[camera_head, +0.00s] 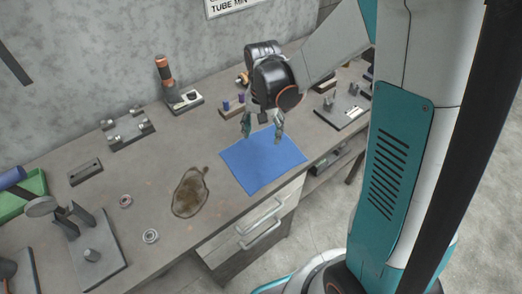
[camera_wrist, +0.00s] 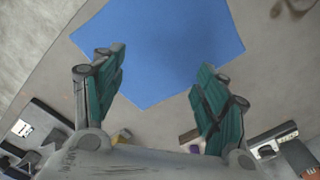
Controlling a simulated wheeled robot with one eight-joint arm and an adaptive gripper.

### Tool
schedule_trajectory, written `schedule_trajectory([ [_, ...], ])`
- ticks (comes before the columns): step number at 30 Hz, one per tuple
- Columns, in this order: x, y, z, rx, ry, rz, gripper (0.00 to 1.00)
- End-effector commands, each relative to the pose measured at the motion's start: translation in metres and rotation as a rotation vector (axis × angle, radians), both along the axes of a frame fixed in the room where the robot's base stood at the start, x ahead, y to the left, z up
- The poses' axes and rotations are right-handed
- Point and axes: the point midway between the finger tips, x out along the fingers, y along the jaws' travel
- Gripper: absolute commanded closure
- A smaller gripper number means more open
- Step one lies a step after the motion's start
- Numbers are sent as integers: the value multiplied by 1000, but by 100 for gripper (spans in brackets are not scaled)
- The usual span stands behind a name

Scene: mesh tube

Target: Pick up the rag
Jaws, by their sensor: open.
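The rag is a flat blue cloth (camera_head: 265,163) lying on the grey workbench in the head view, near the bench's front edge above the drawers. In the wrist view the rag (camera_wrist: 165,45) fills the upper middle. My gripper (camera_head: 263,128) is above the rag's far edge in the head view, pointing down. In the wrist view my gripper (camera_wrist: 160,100) has its two teal-padded fingers spread wide with nothing between them. The fingertips overlap the rag's lower part in that view; I cannot tell the exact height above it.
A brown stain (camera_head: 190,192) lies left of the rag on the workbench (camera_head: 150,222). Small blocks with pegs (camera_head: 232,105) stand behind the rag, and a metal fixture (camera_head: 342,112) is to the right. A green bin (camera_head: 22,195) and a stand (camera_head: 88,240) are at the left.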

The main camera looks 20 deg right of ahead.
Motion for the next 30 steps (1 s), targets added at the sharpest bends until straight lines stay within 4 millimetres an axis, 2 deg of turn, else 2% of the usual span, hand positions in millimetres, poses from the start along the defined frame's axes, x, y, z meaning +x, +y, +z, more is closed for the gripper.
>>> schedule_trajectory([
  [19, 0, 0, -82, 0, -1, 1, 33],
  [24, 0, 0, -93, 0, -1, 1, 33],
  [30, 0, 0, -94, 0, -1, 1, 33],
])
